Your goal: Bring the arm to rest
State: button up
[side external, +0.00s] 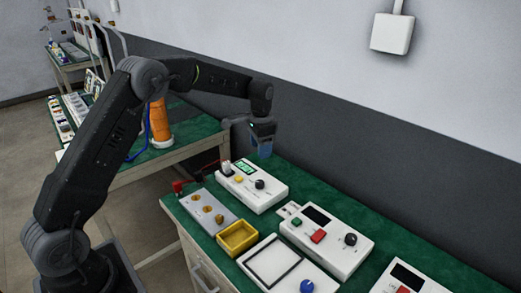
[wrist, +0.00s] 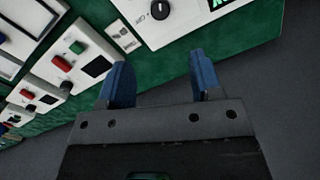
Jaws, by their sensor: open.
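My gripper (side external: 264,153) hangs at the end of my bent arm, above the back edge of the green bench near the grey wall. In the wrist view its two blue fingers (wrist: 158,85) are apart with nothing between them. Below and in front of it is a white pump unit (side external: 252,185) with a lit green display, a yellow button and a black knob. That unit also shows at the top of the wrist view (wrist: 215,18). The gripper appears clear of it, though the exact height is hard to tell.
The green bench top (side external: 213,250) carries a second white unit (side external: 327,240) with a red button, a grey plate (side external: 212,212) with brass studs, a yellow tray (side external: 237,251) and a white unit with a blue knob (side external: 306,286). An orange cylinder (side external: 159,124) stands on the bench behind.

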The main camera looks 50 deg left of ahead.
jog(key=s+d+r+n+t, duration=0.1)
jog(key=s+d+r, duration=0.3)
jog(key=s+r, duration=0.3)
jog(key=s+d+r+n+t, duration=0.15)
jog(key=s+d+r, duration=0.25)
jog(key=s+r, duration=0.4)
jog(key=s+d+n+t, duration=0.1)
jog(key=s+d, duration=0.1)
jog(key=s, duration=0.7)
jog(key=s+d+f+t, duration=0.1)
jog(key=s+d+t, duration=0.1)
jog(key=s, duration=0.7)
jog(key=shift+s+f+n, duration=0.25)
jog(key=shift+s+n, duration=0.1)
